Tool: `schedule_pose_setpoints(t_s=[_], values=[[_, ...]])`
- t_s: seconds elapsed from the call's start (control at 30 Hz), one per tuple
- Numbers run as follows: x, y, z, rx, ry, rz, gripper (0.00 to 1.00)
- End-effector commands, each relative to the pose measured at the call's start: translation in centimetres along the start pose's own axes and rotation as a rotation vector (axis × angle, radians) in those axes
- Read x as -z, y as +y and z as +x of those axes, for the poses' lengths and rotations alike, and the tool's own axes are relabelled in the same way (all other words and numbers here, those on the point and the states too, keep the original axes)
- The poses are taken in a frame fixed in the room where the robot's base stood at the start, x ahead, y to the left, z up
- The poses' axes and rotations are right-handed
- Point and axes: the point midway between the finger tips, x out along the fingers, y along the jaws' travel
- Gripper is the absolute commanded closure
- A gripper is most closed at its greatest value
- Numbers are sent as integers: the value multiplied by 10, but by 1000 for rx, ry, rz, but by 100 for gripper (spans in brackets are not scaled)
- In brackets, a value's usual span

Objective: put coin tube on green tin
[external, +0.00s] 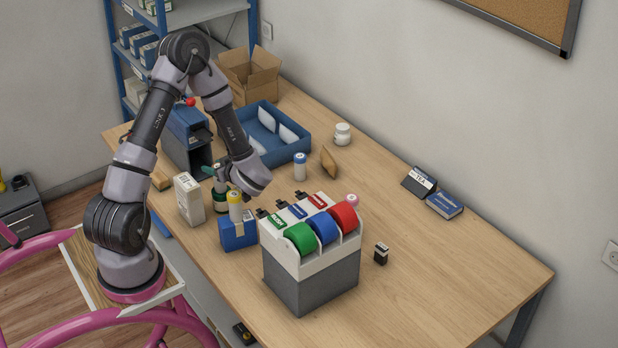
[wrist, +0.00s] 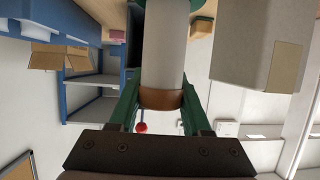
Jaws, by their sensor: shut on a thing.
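The coin tube (wrist: 165,45), a pale cylinder with a copper-brown end band, is between the green fingers of my gripper (wrist: 162,100) in the wrist view. My gripper is shut on it near that band. The green tin (external: 220,205) stands on the counter by the white carton. Its green edge (wrist: 204,22) shows in the wrist view at the tube's far end. In the external view my gripper (external: 217,172) is directly above the tin, with the tube upright and partly hidden. I cannot tell whether the tube touches the tin.
A white carton (external: 189,198) stands close left of the tin. A yellow-capped bottle (external: 235,204) and a blue box (external: 238,233) are close in front. A tape dispenser (external: 311,275) stands to the right, a blue tray (external: 283,159) behind. The counter's right side is mostly clear.

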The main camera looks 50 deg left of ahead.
Motion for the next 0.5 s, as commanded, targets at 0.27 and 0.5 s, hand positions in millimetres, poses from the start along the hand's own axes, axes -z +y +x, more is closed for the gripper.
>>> schedule_pose_setpoints(t_s=[0.27,0.5], values=[[-1,0,0,0,0,0,48],[-1,0,0,0,0,0,22]])
